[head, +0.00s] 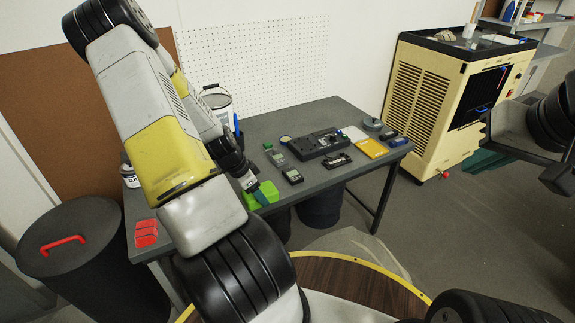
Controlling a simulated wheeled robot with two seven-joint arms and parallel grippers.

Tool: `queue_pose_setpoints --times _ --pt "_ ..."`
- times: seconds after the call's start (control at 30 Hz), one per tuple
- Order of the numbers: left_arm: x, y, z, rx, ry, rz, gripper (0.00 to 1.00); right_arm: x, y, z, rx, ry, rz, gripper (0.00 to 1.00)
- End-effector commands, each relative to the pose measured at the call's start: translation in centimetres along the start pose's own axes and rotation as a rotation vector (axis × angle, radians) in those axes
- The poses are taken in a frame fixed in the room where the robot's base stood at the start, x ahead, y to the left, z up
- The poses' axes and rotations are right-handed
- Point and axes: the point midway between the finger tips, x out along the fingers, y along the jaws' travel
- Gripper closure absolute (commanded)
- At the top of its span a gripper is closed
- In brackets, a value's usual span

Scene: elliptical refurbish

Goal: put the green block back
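The bright green block (250,202) lies near the front edge of the grey table, partly hidden by my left arm. My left gripper (258,191) points down at the block, with a small teal piece at its tip, over or touching it. Its fingers are too small and covered to tell open from shut, or whether it holds the block. My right gripper (520,135) is at the right edge of the head view, away from the table and partly cut off. I cannot tell its finger state.
The grey table (345,108) holds a black device (318,143), small meters, a yellow item (371,148) and red pieces (146,233). A white bucket (217,101) stands behind my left arm. A black bin (70,240) is left; a cream machine (420,90) is right.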

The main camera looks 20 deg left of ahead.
Motion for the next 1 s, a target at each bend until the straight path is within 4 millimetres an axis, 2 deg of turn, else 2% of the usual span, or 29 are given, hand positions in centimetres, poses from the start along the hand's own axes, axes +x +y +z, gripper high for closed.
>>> queue_pose_setpoints --times 0.03,0.2,0.4,0.63,0.83,1.0 --pt "0.5 -1.2 -0.8 0.004 0.001 -0.002 0.81 0.0 0.0 0.0 0.000 0.000 0.000 1.00" --pt "1.9 -4.9 -3.0 0.003 0.001 0.000 0.81 0.0 0.0 0.0 0.000 0.000 0.000 1.00" --pt "2.9 -7.9 -4.6 0.000 0.000 0.001 0.81 0.0 0.0 0.0 0.000 0.000 0.000 1.00" --pt "3.4 -9.2 -5.4 0.000 0.000 0.001 0.81 0.0 0.0 0.0 0.000 0.000 0.000 1.00" --pt "6.2 -9.1 -4.1 -0.002 -0.001 0.004 0.81 0.0 0.0 0.0 0.000 0.000 0.000 1.00" --pt "6.6 -9.2 -4.0 0.000 0.000 0.000 0.81 0.0 0.0 0.0 0.000 0.000 0.000 1.00"
